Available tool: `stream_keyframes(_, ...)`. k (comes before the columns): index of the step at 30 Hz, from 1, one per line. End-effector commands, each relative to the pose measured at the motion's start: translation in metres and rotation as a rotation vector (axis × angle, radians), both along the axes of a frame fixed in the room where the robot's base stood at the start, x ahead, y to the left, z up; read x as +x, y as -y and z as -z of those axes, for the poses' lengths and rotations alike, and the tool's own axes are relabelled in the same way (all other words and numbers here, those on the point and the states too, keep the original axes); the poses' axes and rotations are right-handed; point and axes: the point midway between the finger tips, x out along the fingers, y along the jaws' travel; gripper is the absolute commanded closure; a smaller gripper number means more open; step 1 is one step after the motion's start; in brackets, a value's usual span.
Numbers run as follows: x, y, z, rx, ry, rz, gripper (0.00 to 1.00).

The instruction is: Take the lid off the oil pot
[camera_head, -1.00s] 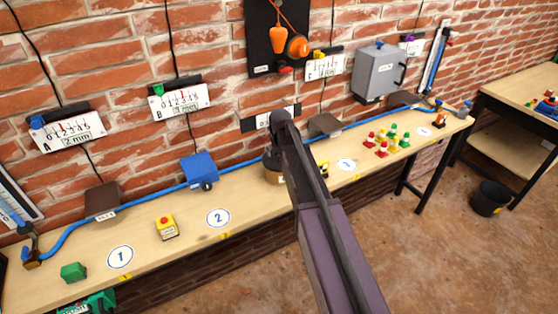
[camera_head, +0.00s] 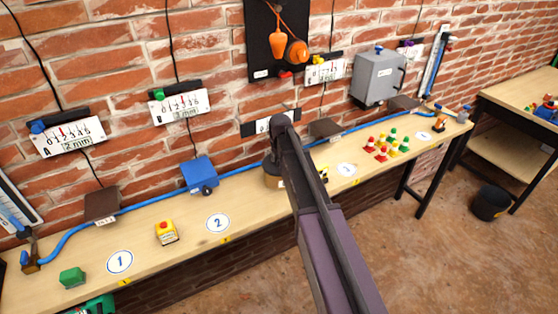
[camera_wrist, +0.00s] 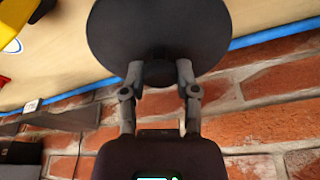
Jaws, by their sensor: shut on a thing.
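The oil pot (camera_head: 272,183) stands on the long bench, mostly hidden behind my arm in the head view. Its lid is a dark round disc with a small knob; it fills the upper middle of the wrist view (camera_wrist: 157,32). My gripper (camera_wrist: 159,75) is shut on the lid's knob, one finger on each side. In the head view the dark lid (camera_head: 269,160) shows at the pot's top, beside my arm. How much gap there is between lid and pot cannot be told. The pot's inside is hidden.
A blue box (camera_head: 199,172) stands left of the pot, and a blue hose runs along the wall. A yellow block with a red button (camera_head: 166,232) sits at the front left. The brick wall is close behind.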

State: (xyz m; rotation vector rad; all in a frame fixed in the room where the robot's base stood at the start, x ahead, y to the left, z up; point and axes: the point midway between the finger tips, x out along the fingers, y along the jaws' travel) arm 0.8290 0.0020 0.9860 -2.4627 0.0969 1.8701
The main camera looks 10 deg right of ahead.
Motion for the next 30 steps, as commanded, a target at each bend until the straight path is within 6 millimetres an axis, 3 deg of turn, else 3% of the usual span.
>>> stream_keyframes(8,0.000,0.000,-0.008,0.000,-0.001,0.000,1.00)
stream_keyframes(20,0.000,0.000,-0.040,0.000,0.000,-0.001,1.00)
stream_keyframes(30,-0.080,-0.014,-0.043,-0.001,0.000,-0.002,1.00)
